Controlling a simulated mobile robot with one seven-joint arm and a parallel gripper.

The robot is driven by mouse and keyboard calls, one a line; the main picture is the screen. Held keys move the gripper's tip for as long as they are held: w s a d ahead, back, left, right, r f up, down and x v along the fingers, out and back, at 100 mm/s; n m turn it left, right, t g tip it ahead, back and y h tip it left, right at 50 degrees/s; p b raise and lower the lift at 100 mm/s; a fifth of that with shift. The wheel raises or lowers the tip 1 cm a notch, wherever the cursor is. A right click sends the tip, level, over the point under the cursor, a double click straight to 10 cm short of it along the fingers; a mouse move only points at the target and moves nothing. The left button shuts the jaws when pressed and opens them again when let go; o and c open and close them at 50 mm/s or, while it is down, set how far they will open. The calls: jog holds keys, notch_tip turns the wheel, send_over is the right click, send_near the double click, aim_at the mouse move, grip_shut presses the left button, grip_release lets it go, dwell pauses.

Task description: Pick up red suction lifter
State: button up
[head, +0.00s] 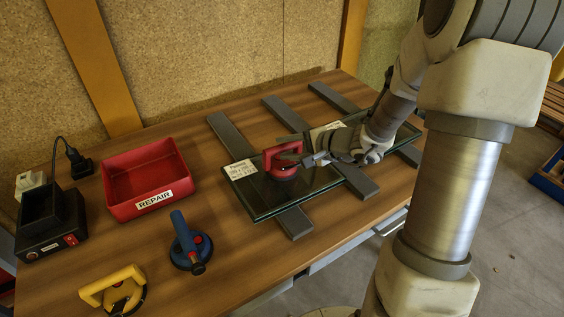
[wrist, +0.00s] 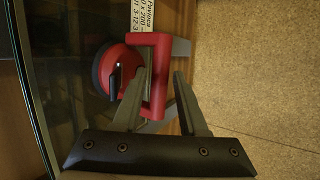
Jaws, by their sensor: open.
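The red suction lifter (head: 279,161) stands on the dark glass pane (head: 254,204) near its left end, its handle upright. In the wrist view the lifter (wrist: 161,62) shows its red handle and round base. My gripper (head: 306,157) comes in from the right at handle height. In the wrist view my gripper (wrist: 156,88) is open, with one finger on each side of the near end of the handle. I cannot tell whether either finger touches it.
Grey bars (head: 295,222) support the glass on the wooden table. A red REPAIR bin (head: 150,183), a blue lifter (head: 188,244), a yellow lifter (head: 118,290) and a black device (head: 45,228) stand to the left. Table around the blue lifter is clear.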

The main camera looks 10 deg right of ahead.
jog(key=shift+x, duration=0.95)
jog(key=shift+c, duration=0.4)
grip_shut()
jog(key=shift+r, duration=0.1)
